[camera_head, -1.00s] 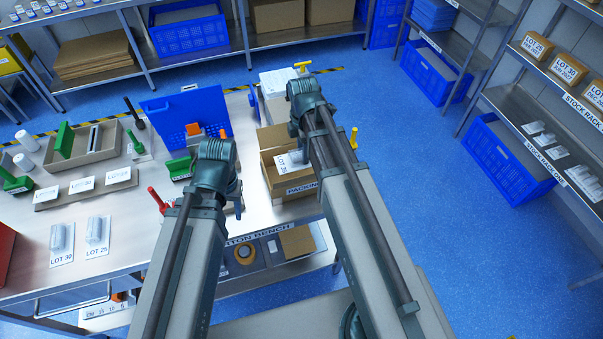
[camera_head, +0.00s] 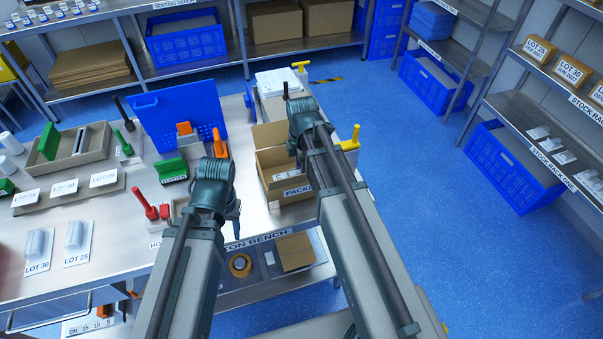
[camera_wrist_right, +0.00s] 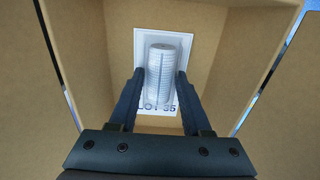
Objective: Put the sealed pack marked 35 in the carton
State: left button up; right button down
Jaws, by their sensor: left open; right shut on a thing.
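The sealed pack marked LOT 35 (camera_wrist_right: 185,48) is a white card with a clear ribbed blister. In the right wrist view, my right gripper (camera_wrist_right: 160,85) is shut on the blister. The brown walls of the open carton (camera_wrist_right: 78,60) surround the pack and fingers; whether the pack touches the carton floor I cannot tell. In the head view, the carton (camera_head: 270,158) stands on the bench's right end, flap up, and my right arm hides the right gripper and most of the pack. My left gripper (camera_head: 236,222) is open and empty, left of the carton, its fingers partly hidden.
Packs marked LOT 30 (camera_head: 38,246) and LOT 25 (camera_head: 77,241) lie at the bench's left. Red-handled (camera_head: 148,204), green (camera_head: 173,170) and orange (camera_head: 219,143) tools stand left of the carton. A blue panel (camera_head: 182,112) rises behind them.

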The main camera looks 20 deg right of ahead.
pick_arm(q)
jog(key=shift+r, duration=0.1)
pick_arm(e)
jog(key=shift+f, duration=0.1)
jog(key=shift+c, duration=1.8)
grip_release()
pick_arm(q)
notch_tip(320, 180, up, 12)
jog(key=p, duration=1.2)
pick_arm(e)
notch_tip(320, 180, up, 12)
jog(key=shift+r, duration=0.2)
